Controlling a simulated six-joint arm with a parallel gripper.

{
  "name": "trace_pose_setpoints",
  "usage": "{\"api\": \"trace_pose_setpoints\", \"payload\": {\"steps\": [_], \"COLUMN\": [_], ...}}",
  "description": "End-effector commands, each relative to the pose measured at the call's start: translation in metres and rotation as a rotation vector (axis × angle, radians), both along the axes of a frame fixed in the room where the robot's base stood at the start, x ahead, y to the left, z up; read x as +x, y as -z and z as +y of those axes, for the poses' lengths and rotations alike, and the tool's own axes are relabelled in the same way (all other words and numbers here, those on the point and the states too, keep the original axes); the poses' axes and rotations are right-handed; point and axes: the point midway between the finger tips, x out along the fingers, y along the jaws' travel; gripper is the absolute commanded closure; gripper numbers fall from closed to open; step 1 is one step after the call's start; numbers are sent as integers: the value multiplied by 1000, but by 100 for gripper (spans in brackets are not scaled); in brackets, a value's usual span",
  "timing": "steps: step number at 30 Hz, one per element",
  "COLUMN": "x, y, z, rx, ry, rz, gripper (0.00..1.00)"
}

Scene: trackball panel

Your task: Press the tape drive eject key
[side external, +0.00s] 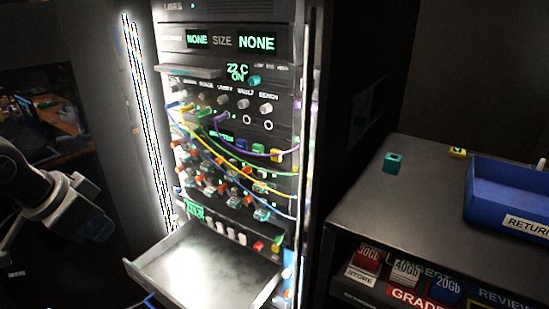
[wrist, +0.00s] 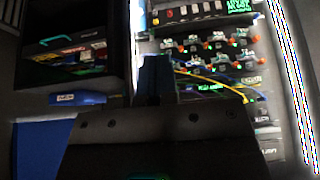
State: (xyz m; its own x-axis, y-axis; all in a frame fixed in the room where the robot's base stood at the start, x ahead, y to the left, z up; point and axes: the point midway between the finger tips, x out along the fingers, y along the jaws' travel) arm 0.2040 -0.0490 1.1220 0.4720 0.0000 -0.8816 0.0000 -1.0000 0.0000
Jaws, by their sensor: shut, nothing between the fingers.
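The rack panel (side external: 222,120) stands in the middle of the side view, with rows of knobs, switches and cables. No label reading tape drive eject is legible, so I cannot tell which key it is. The lowest control row has white keys (side external: 230,236), a red key (side external: 258,246) and a green display (side external: 195,210). In the wrist view, which looks inverted, this row shows at the top with the red key (wrist: 170,14). My gripper (wrist: 156,66) is shut and empty in the wrist view, its dark fingers overlapping the rack's edge. Contact with the rack is not visible.
An open drawer (side external: 208,272) juts out below the controls. Yellow, blue and purple cables (side external: 238,172) hang across the panel. On the right, a grey cabinet (side external: 420,190) carries a blue return bin (side external: 510,190) and a teal block (side external: 393,162).

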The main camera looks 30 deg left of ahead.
Motion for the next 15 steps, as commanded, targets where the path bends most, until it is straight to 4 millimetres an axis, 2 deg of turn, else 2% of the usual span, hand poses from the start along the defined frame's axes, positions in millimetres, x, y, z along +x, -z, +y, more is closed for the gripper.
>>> {"api": "trace_pose_setpoints", "payload": {"steps": [4,8,11,15], "x": [6,28,58,107], "y": [-2,-6,-10,-12], "z": [-2,-9,-18,-32], "rx": [-15,-72,-148,-269], "ry": [-9,-44,-96,-193], "rz": [-4,-22,-43,-78], "gripper": [100,100,100,100]}}
